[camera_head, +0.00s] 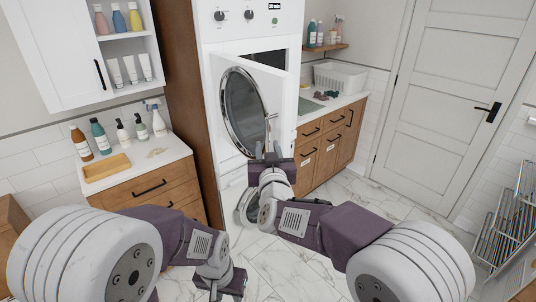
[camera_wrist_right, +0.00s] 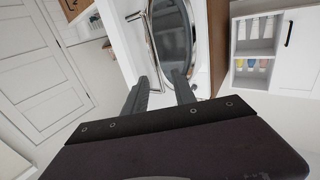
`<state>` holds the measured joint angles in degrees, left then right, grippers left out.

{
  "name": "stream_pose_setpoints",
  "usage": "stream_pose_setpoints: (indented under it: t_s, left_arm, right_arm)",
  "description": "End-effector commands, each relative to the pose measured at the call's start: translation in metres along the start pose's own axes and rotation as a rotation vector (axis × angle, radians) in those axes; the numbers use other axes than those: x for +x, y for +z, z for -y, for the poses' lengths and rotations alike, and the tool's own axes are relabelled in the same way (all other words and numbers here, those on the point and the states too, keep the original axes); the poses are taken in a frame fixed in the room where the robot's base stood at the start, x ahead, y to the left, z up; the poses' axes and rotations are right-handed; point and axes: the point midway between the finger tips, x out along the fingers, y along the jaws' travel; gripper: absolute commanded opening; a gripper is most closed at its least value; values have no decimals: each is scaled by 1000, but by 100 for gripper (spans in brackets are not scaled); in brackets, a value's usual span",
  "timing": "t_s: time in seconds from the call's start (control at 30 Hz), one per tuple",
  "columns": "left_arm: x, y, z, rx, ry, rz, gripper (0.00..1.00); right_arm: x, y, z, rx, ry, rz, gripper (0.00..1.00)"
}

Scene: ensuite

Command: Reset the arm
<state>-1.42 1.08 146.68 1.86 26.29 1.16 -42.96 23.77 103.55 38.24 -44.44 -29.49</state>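My right gripper (camera_head: 270,132) is in front of the partly open white door (camera_head: 288,95) of a tall machine. The door has a round dark window (camera_head: 243,108) with a chrome rim. In the right wrist view, the two dark fingers (camera_wrist_right: 159,92) are apart, with no object held between them. The door and its window (camera_wrist_right: 172,35) are just beyond the fingertips. I cannot tell whether a finger touches the door. My left gripper (camera_head: 222,282) hangs low at the bottom centre over the floor, and its fingers are not clear.
A wooden counter with bottles and a wooden tray (camera_head: 107,167) stands at left, under an open-shelved wall cabinet (camera_head: 75,50). Wooden drawers (camera_head: 325,140) with a white basket (camera_head: 340,77) stand right of the machine. A metal rack (camera_head: 510,215) is at far right. Marble floor (camera_head: 340,195) lies between.

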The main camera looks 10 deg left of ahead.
Motion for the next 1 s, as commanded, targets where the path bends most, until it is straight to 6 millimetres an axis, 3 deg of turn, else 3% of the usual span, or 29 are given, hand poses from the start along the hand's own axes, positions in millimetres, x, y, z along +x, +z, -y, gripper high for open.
stream_pose_setpoints:
  t_s: [0.1,0.37,0.47,0.57,0.67,0.7,0.77,0.8,0.9,1.0]
  left_arm:
    - [2,0,0,0,0,0,36]
    - [2,0,0,0,0,0,36]
    - [2,0,0,0,0,0,36]
    - [2,0,0,0,0,0,36]
    - [2,0,0,0,0,0,36]
    - [2,0,0,0,0,0,36]
    - [2,0,0,0,0,0,36]
    - [2,0,0,0,0,0,36]
    - [2,0,0,0,0,0,36]
    - [2,0,0,0,0,0,36]
  right_arm:
    - [-9,0,0,0,0,-1,32]
    - [-10,0,0,0,1,0,32]
    - [-7,-1,-13,0,24,-1,32]
    - [0,-18,-67,11,116,-28,32]
    - [-10,-23,-160,-16,254,-18,32]
    - [-21,-11,-195,-39,287,34,32]
    - [-45,25,-234,-49,301,169,32]
    - [-64,53,-251,-42,296,273,32]
    - [-122,125,-270,10,276,544,32]
    - [-190,189,-265,79,252,819,32]
